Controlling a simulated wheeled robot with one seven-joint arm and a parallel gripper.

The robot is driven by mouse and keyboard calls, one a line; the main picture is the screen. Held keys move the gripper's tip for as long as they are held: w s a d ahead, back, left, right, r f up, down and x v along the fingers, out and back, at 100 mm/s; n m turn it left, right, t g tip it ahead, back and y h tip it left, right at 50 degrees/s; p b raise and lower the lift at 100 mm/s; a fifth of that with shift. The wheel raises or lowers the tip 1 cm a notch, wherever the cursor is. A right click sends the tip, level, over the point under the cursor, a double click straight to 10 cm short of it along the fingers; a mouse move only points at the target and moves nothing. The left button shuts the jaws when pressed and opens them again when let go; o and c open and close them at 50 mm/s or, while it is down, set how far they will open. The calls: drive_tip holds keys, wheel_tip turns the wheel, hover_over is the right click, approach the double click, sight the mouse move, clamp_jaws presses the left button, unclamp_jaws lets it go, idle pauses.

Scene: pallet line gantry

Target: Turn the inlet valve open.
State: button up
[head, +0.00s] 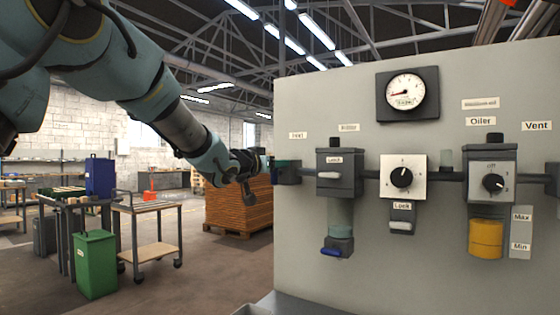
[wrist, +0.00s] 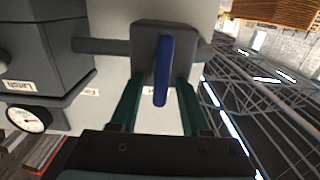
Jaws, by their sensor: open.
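The inlet valve is a dark grey block at the left end of the panel's pipe, below a small label in the head view (head: 287,176). In the wrist view, the valve block (wrist: 146,42) carries a blue lever handle (wrist: 162,70) that points down the picture, across the pipe. My gripper (head: 270,163) is at the block in the head view, hiding the handle there. In the wrist view, my gripper (wrist: 160,84) is open, its green fingers on either side of the handle with a visible gap on each side.
The grey panel (head: 330,235) carries a latch block (head: 338,160), a white knob plate (head: 403,188), a gauge (head: 407,94) and an oiler (head: 490,170) with a yellow bowl. Left stand a green bin (head: 95,265), a cart (head: 150,251) and a brown stack (head: 237,210). Floor between is open.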

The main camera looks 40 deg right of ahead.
drive_tip(key=shift+w+d, duration=0.1)
drive_tip(key=shift+d, duration=0.35)
clamp_jaws()
idle(0.4)
